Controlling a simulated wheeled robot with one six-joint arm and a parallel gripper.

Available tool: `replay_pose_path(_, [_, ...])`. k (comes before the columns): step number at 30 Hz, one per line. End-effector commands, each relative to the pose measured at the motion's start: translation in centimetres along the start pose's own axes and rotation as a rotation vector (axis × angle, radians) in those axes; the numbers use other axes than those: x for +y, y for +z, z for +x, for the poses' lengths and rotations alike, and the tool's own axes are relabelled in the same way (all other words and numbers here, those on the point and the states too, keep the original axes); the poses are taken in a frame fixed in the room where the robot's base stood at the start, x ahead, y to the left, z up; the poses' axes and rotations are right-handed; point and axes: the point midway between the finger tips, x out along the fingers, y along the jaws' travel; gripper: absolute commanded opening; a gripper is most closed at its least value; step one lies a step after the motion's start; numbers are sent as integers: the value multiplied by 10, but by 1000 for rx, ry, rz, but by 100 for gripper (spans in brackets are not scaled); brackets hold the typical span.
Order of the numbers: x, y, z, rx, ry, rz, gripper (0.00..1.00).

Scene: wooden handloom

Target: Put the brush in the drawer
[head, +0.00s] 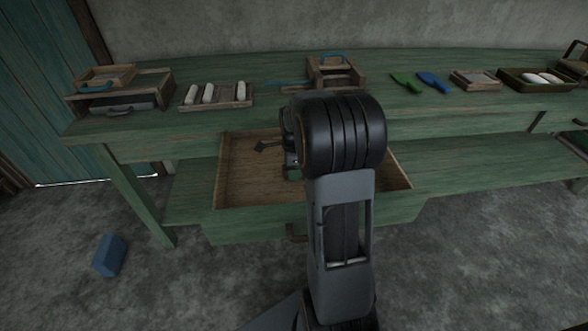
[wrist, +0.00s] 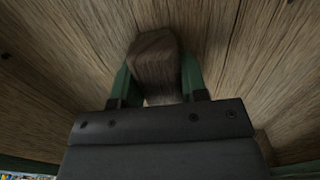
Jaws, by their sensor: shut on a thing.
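The drawer (head: 258,224) of the green bench is pulled open, with a bare wooden floor inside. In the wrist view, the drawer's wooden boards (wrist: 60,55) fill the picture below my gripper. My gripper (wrist: 157,78) has its green fingers shut on a brown wooden block-shaped piece, which looks like part of the brush (wrist: 155,62). The rest of the brush is hidden, and I cannot tell whether it touches the drawer floor. In the head view, my arm hides most of the gripper and what it holds, over the drawer.
The bench top (head: 280,108) carries a wooden box (head: 335,72), a tray with white rolls (head: 217,95), green (head: 406,82) and blue (head: 433,82) tools, and more trays at right. A shelf (head: 480,165) runs below. A blue block (head: 109,256) lies on the floor.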

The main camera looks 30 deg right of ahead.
Motion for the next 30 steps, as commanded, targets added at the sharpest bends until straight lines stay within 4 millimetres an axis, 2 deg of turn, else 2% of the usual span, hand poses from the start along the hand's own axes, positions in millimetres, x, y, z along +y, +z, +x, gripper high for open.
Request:
replay_pose_path(2, [0,0,2,0,0,0,14])
replay_pose_path(3, [0,0,3,0,0,0,41])
replay_pose_path(11, [0,0,2,0,0,0,65])
replay_pose_path(20, [0,0,-2,0,-1,0,65])
replay_pose_path(23, [0,0,-14,0,-3,0,65])
replay_pose_path(30, [0,0,-61,0,-2,0,65])
